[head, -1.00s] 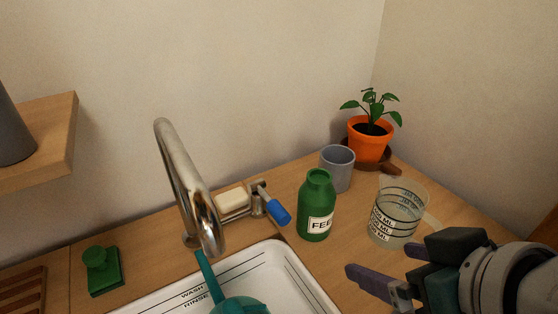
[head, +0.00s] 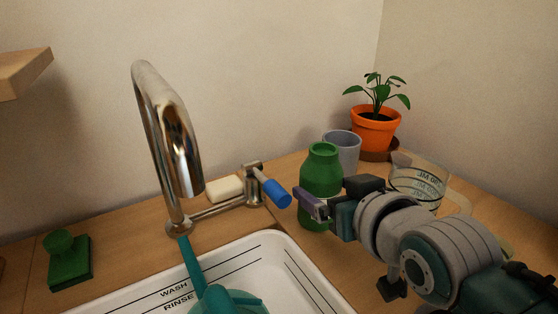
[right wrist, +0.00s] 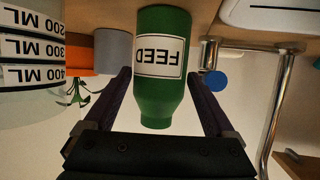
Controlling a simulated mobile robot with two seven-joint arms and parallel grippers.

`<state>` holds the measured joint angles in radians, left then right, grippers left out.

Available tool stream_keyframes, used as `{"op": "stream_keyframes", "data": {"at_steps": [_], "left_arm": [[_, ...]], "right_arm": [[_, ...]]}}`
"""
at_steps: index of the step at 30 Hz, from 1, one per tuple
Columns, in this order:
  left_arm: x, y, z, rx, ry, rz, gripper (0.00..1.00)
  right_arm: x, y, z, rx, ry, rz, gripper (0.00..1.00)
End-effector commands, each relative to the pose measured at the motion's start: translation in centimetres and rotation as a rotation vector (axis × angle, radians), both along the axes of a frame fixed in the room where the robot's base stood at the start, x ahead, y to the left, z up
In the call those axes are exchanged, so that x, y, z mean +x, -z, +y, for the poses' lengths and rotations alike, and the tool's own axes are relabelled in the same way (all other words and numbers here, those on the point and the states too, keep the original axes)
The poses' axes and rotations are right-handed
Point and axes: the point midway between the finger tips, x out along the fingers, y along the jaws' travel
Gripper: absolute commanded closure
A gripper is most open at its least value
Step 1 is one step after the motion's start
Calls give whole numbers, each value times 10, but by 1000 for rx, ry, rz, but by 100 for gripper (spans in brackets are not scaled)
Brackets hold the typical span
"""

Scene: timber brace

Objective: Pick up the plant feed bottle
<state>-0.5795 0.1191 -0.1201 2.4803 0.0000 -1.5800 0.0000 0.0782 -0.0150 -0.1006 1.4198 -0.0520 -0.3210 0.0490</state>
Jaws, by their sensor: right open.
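The green plant feed bottle (head: 320,170) stands upright on the wooden counter, right of the sink; my right gripper hides part of its lower body in the head view. In the right wrist view the bottle (right wrist: 162,95) appears upside down with its FEED label facing me. My right gripper (head: 325,204) is open. In the right wrist view its two fingers (right wrist: 163,100) lie on either side of the bottle, with visible gaps, so it is not gripped. My left gripper is not in view.
A grey cup (head: 343,150) and potted plant (head: 375,128) stand behind the bottle. A measuring jug (head: 418,185) is close on the right. The tap (head: 170,140), with its blue handle (head: 271,193), and the sink (head: 285,270) are on the left.

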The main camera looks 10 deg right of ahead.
Motion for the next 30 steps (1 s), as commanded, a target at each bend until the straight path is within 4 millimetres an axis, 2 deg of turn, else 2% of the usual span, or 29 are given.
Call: {"op": "stream_keyframes", "data": {"at_steps": [3, 6, 14, 30], "left_arm": [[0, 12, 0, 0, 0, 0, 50], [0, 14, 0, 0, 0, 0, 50], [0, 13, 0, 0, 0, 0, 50], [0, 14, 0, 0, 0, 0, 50]], "right_arm": [[17, 9, 2, 0, 0, -1, 10], [25, 11, 2, 0, 0, -1, 10], [26, 10, 2, 0, 0, 0, 10], [26, 10, 2, 0, 0, 1, 71]]}}
